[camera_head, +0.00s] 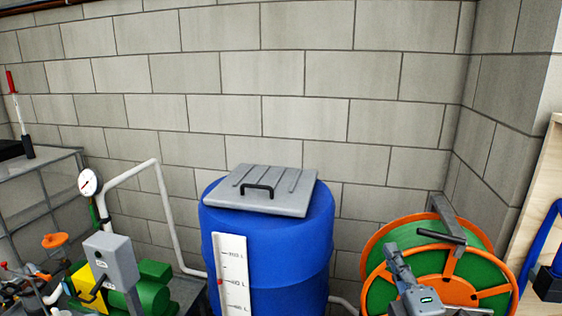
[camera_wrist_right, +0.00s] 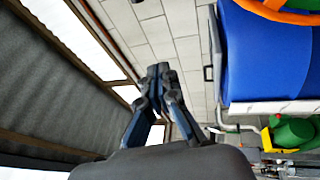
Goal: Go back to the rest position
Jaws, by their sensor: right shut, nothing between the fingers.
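My right gripper (camera_head: 393,252) points up and forward from the bottom edge of the head view, in front of the orange and green reel. Its fingers are together with nothing between them. In the right wrist view, the dark fingers (camera_wrist_right: 160,75) meet at their tips, with the block wall behind them. They touch nothing that I can see. My left gripper shows in neither view.
A blue barrel (camera_head: 265,245) with a grey lid (camera_head: 262,190) stands in the middle. The hose reel (camera_head: 440,265) is to its right. A pump (camera_head: 115,270) and a pressure gauge (camera_head: 89,182) are to its left. A block wall (camera_head: 300,75) closes the back.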

